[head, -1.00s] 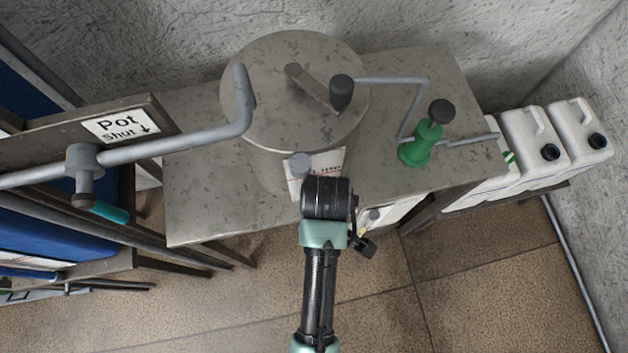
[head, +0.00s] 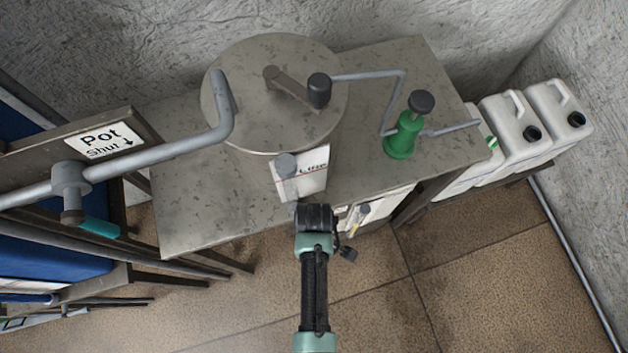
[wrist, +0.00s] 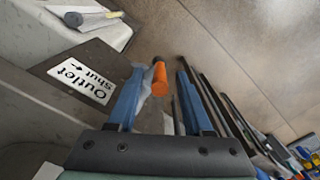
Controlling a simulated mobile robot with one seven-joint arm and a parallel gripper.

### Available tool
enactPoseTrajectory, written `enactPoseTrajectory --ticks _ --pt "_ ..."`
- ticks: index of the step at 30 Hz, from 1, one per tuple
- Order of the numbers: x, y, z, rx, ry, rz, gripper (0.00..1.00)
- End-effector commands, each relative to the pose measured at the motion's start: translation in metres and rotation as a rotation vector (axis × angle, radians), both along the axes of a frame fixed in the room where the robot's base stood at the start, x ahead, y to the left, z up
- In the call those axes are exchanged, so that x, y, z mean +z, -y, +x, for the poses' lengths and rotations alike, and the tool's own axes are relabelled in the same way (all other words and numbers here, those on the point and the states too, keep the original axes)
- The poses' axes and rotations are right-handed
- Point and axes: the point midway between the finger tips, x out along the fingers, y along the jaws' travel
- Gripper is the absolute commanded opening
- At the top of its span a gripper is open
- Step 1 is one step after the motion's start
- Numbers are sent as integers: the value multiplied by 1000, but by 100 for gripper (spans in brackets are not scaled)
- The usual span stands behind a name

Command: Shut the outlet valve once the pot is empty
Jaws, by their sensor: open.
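The pot (head: 245,115) is a grey metal cylinder under a flat lid with a crank handle; its inside is hidden. In the wrist view, an "Outlet Shut" sign (wrist: 80,82) with an arrow lies left of my fingers. An orange handle (wrist: 159,80), apparently the outlet valve's, shows between and beyond the two blue fingers of my gripper (wrist: 160,90). The fingers are open and spread on either side of it in the picture; I cannot tell whether they touch it. In the head view the fingers and the orange handle are hidden behind my wrist.
A pipe with a teal-handled valve (head: 98,228) and a "Pot Shut" sign (head: 103,141) runs at the left. A green hand pump (head: 403,135) stands on the metal bench (head: 205,205). White jugs (head: 515,130) stand at the right.

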Motion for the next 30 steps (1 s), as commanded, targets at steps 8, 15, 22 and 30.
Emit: enactPoseTrajectory --ticks 8,15,22,30 --pt "-4 0 0 0 0 0 51" --pt "-4 0 0 0 0 0 24" --pt "-4 0 0 0 0 0 0" --pt "-3 0 0 0 0 0 0"
